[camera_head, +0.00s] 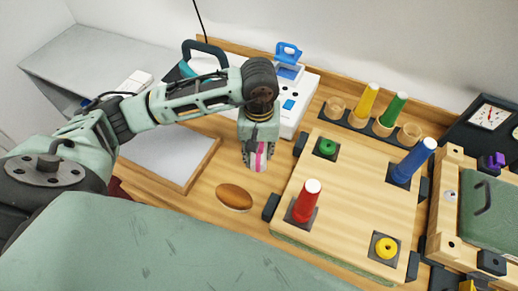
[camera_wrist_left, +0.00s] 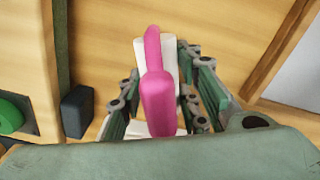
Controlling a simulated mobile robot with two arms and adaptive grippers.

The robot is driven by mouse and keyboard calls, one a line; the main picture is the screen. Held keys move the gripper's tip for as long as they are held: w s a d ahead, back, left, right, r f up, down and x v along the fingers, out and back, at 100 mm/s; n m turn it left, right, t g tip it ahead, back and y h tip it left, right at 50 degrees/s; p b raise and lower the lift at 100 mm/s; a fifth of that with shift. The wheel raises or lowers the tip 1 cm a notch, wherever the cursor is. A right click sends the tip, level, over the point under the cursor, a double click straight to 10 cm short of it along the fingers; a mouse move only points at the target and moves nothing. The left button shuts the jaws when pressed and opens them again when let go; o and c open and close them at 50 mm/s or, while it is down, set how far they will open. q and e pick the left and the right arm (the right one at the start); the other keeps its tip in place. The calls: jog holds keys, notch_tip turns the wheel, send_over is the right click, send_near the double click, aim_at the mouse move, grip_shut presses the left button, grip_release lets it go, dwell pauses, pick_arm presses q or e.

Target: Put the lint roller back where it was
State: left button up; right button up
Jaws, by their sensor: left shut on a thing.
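The lint roller has a pink handle and a white part; its pink handle (camera_wrist_left: 157,100) stands out between the fingers in the left wrist view. In the head view a pink strip of the lint roller (camera_head: 260,155) shows between the fingertips. My left gripper (camera_head: 256,165) is shut on it, pointing down over the wooden counter, left of the pegged board. The fingers (camera_wrist_left: 162,92) flank the roller on both sides. Whether the roller touches the counter is unclear. My right gripper is not in view.
A brown oval object (camera_head: 235,196) lies just below-left of the gripper. A wooden board (camera_head: 338,205) with coloured pegs is to the right, with dark corner blocks. A white device (camera_head: 299,105) stands behind. A framed grey panel (camera_head: 172,154) lies left.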

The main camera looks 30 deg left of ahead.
pick_arm(q)
jog(key=o, duration=1.1)
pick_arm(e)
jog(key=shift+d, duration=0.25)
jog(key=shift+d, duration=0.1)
pick_arm(q)
jog(key=shift+r+p, duration=0.1)
jog(key=shift+p, duration=0.2)
notch_tip(320, 180, up, 11)
jog(key=shift+r+b, duration=0.15)
jog(key=shift+b, duration=1.1)
jog(key=shift+r, duration=0.4)
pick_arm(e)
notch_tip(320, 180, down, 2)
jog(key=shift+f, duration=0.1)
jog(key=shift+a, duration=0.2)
pick_arm(q)
jog(key=shift+f, duration=0.1)
